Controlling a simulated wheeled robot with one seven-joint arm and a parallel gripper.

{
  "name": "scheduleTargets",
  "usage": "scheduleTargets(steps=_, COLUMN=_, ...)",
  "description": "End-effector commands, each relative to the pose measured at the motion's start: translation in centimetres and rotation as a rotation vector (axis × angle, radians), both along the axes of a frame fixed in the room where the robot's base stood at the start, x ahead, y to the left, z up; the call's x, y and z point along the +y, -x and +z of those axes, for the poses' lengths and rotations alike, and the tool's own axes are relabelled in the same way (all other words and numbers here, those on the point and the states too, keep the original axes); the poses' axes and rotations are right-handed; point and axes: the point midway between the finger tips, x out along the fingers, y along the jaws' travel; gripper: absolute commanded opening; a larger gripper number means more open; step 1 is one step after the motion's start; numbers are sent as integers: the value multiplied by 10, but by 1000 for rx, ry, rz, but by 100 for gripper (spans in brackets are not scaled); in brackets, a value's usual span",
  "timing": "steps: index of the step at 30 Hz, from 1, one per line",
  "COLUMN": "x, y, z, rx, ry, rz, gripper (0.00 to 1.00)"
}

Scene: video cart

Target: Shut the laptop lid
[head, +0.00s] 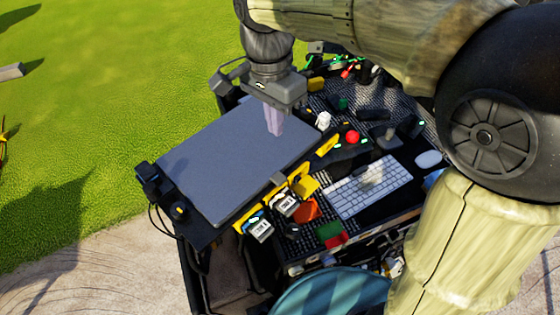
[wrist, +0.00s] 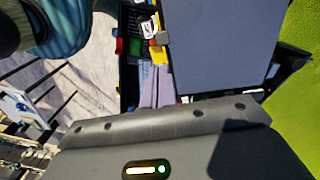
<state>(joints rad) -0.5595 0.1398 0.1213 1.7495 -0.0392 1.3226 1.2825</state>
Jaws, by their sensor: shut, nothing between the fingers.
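The laptop (head: 235,155) lies on the left part of the video cart. Its flat grey outer lid surface faces up, and the lid looks shut or nearly shut; I cannot tell whether a small gap is left. My gripper (head: 275,130) is shut and empty, with its pale fingers pointing down over the lid's right part. I cannot tell whether the fingertips touch the lid. In the wrist view the grey lid (wrist: 220,45) fills the upper right, and my pale fingers (wrist: 157,88) show beside its left edge.
A white keyboard (head: 370,187) and a white mouse (head: 428,159) lie on the cart's right side. A red button (head: 352,137), yellow clips (head: 303,182) and small devices crowd the strip beside the laptop. Grass (head: 90,110) lies open beyond the cart's left side.

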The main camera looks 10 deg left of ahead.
Motion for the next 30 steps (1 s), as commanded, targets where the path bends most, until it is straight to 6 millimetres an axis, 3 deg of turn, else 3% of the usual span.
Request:
scheduleTargets(steps=18, x=-9, y=4, z=-101, rx=3, ry=4, rz=-3, gripper=0)
scheduleTargets(steps=24, x=-10, y=4, z=-122, rx=1, ry=2, rz=-3, gripper=0)
scheduleTargets(steps=30, x=-10, y=4, z=-126, rx=-2, ry=0, rz=-4, gripper=0)
